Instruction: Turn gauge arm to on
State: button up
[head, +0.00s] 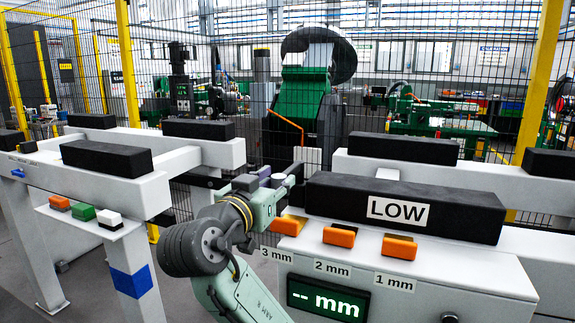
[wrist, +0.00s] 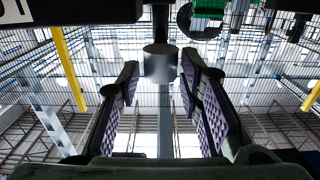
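No part in view is labelled as the gauge arm. In the wrist view a short grey cylinder (wrist: 160,63) on a thin stem lies between the fingertips or just beyond them; I cannot tell which part it belongs to. My gripper (wrist: 160,78) is open, its purple-padded fingers apart on either side, with a visible gap to the cylinder. In the head view my gripper (head: 290,178) points toward the left end of the black block marked LOW (head: 400,205). My own gripper and wrist hide what is there. The green display (head: 327,298) reads "-- mm".
Orange blocks labelled 3 mm (head: 288,224), 2 mm (head: 340,236) and 1 mm (head: 398,247) line the white bench. Orange, green (head: 82,212) and white buttons sit on a ledge at left. A mesh fence with yellow posts (head: 127,65) stands behind. Machines stand beyond it.

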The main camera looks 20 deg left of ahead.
aim_at(289, 170)
jog(key=w+p, duration=0.1)
jog(key=w, duration=0.2)
jog(key=w+p, duration=0.1)
jog(key=w, duration=0.2)
jog(key=shift+d+r, duration=0.15)
jog(key=shift+w, duration=0.75)
jog(key=shift+c, duration=0.3)
grip_shut()
